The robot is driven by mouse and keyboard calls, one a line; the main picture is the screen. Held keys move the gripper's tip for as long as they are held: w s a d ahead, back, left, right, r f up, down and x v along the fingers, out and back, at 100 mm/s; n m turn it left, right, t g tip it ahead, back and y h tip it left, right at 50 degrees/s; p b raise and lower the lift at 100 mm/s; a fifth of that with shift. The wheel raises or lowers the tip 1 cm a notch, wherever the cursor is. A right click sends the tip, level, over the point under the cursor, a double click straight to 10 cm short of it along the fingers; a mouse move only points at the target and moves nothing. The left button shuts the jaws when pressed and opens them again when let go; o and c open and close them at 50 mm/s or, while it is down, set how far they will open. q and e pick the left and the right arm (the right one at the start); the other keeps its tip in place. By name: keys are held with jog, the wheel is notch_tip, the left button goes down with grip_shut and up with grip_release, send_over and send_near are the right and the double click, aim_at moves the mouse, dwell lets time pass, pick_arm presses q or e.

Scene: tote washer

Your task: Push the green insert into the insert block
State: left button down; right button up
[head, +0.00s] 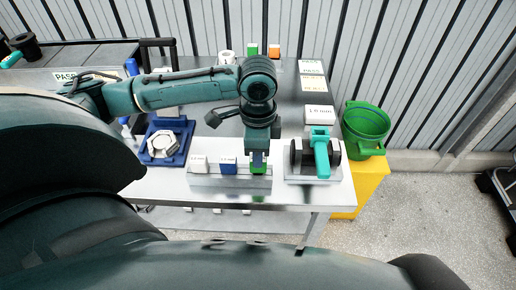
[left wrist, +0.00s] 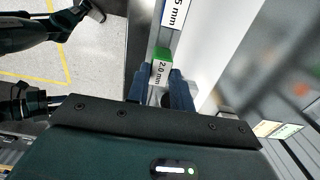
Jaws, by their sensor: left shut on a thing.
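My left gripper (head: 259,160) points down over the right end of the insert block (head: 232,182), a pale bar near the table's front edge. It is shut on the green insert (head: 260,169). In the left wrist view the green insert (left wrist: 161,56) shows its white "2.0 mm" label between the two dark blue fingers (left wrist: 160,88). The green insert stands at the block's right slot; how deep it sits is hidden. A blue insert (head: 228,167) and a white insert (head: 199,163) stand to its left in the block. A dark arm part at the left wrist view's top left is probably my right arm.
A fixture with a teal handle (head: 321,155) stands right of the block. A blue tray with a white hexagonal part (head: 163,145) is at left. A green bucket (head: 366,128) sits on a yellow stand (head: 371,183) at right. Orange and green blocks stand at the back.

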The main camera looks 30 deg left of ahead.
pick_arm(q)
jog(key=shift+f, duration=0.45)
dwell(1.2)
jog(key=c, duration=0.7)
grip_release()
jog(key=shift+o, duration=0.2)
jog(key=shift+r, duration=3.5)
